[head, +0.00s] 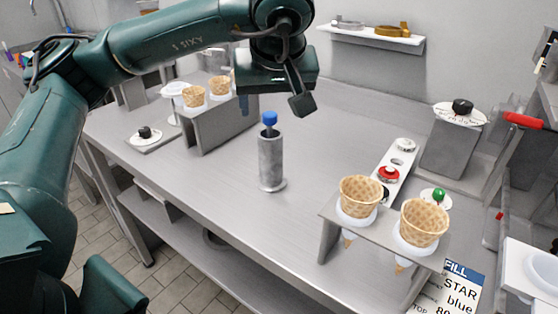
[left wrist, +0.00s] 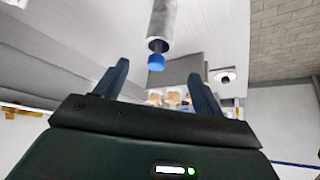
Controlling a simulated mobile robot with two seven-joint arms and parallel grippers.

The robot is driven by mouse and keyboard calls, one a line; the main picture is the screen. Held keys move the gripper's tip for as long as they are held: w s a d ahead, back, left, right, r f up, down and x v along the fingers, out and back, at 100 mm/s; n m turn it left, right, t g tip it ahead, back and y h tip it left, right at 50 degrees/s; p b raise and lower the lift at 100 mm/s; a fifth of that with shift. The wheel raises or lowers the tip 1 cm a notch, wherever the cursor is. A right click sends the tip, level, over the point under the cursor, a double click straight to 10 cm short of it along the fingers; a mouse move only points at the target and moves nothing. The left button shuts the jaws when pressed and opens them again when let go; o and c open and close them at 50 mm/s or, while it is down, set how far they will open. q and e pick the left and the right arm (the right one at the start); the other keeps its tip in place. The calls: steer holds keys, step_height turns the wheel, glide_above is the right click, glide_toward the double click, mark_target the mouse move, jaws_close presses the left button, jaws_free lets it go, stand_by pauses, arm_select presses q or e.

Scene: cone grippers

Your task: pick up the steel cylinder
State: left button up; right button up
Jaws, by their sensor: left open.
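The steel cylinder (head: 271,160) stands upright on the metal table, on a round base, with a blue knob (head: 269,118) on top. In the left wrist view the cylinder (left wrist: 162,22) shows at the top, its blue knob (left wrist: 156,62) pointing down the picture between the fingers. My left gripper (head: 272,102) is open and empty, just above the knob in the head view. Its two fingers also show in the left wrist view (left wrist: 160,80), spread apart on either side of the knob. My right gripper is not in view.
A cone stand (head: 215,125) with waffle cones is behind left. Another cone stand (head: 335,215) with two cones is front right. A white strip with a red-topped item (head: 388,174) lies beyond it. Table (head: 320,150) around the cylinder is clear.

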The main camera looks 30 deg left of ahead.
mark_target(271, 131)
arm_select(q)
steer(key=shift+d+x, duration=0.15)
steer(key=shift+x, duration=2.75)
steer(key=shift+d+x, duration=0.2)
steer(key=shift+x, duration=2.65)
steer(key=shift+f, duration=0.2)
steer(key=shift+c, duration=0.4)
jaws_close()
steer(key=shift+r, duration=0.15)
